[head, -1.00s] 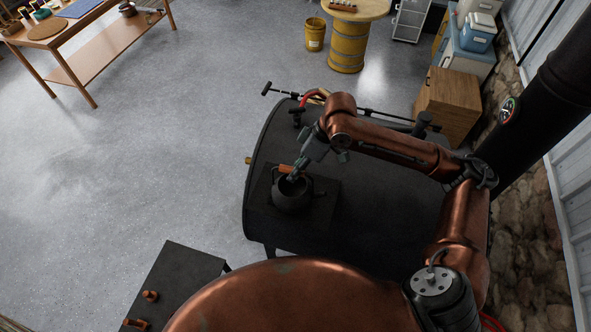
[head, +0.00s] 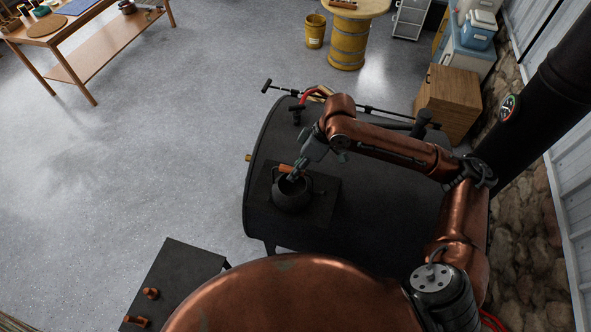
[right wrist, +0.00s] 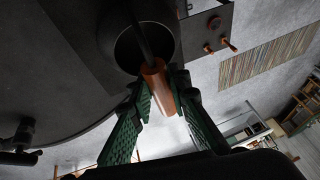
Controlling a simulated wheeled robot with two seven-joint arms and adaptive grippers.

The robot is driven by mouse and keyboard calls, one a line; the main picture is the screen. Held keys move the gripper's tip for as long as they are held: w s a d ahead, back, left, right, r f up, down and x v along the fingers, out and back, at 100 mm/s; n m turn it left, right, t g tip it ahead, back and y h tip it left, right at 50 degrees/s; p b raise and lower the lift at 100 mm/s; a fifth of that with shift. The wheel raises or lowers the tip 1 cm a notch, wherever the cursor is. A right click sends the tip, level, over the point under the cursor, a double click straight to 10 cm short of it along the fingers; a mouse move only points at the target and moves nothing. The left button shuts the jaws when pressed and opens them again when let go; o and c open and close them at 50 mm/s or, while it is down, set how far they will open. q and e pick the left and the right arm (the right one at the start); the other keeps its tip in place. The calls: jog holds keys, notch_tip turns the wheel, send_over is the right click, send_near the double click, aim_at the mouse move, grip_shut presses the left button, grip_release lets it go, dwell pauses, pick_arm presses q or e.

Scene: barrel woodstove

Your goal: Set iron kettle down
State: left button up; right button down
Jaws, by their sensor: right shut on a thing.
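The black iron kettle (head: 292,197) is over the dark square plate (head: 326,187) on top of the barrel stove (head: 385,215). It looks upright; whether its base touches the plate is hard to tell from above. Its copper-brown handle grip (head: 286,169) shows at the top. My right gripper (head: 296,173) is at the handle, above the kettle. In the right wrist view my green-padded fingers (right wrist: 160,98) are shut on the handle grip (right wrist: 154,77), with the dark kettle body (right wrist: 128,48) beyond. My left gripper is not in view.
A black side table (head: 178,280) with copper-coloured knobs stands at lower left of the stove. The stovepipe (head: 535,100) rises at the right. Tools and a red hose lie along the stove's far edge. A wooden cabinet (head: 448,100) stands behind. Open floor lies to the left.

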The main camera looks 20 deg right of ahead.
jog(key=shift+r, duration=0.1)
jog(key=c, duration=1.7)
grip_release()
jog(key=shift+c, duration=0.2)
jog(key=shift+s+f, duration=0.1)
jog(key=shift+f, duration=0.1)
jog(key=v, duration=1.2)
jog(key=shift+r, duration=0.15)
